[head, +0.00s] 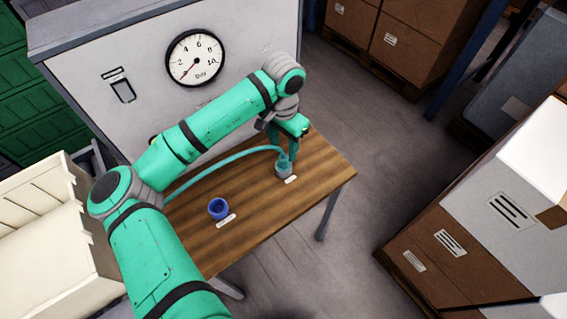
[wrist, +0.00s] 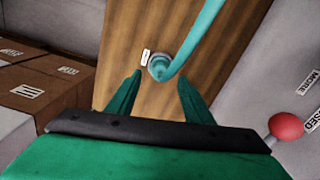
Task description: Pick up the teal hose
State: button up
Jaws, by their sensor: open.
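The teal hose (head: 225,161) arches over the wooden table, and its end (head: 283,166) sits in a grey fitting (head: 283,175) near the table's right end. In the wrist view the hose (wrist: 197,38) runs up from the fitting, with its end (wrist: 160,66) just beyond my fingertips. My gripper (head: 292,158) is over that end of the table, close beside the hose end. In the wrist view my gripper (wrist: 160,76) is open, with the hose end between and ahead of its two fingers. I see no clear contact.
A blue cup-like fitting (head: 218,208) stands on the table (head: 250,222) with a white label beside it. A grey cabinet with a round gauge (head: 194,58) stands behind the table. A red knob (wrist: 286,127) shows at right in the wrist view. Cardboard boxes (head: 440,240) stand right.

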aim_at(283, 157)
jog(key=shift+w+f, duration=0.1)
jog(key=shift+f, duration=3.55)
jog(key=c, duration=1.2)
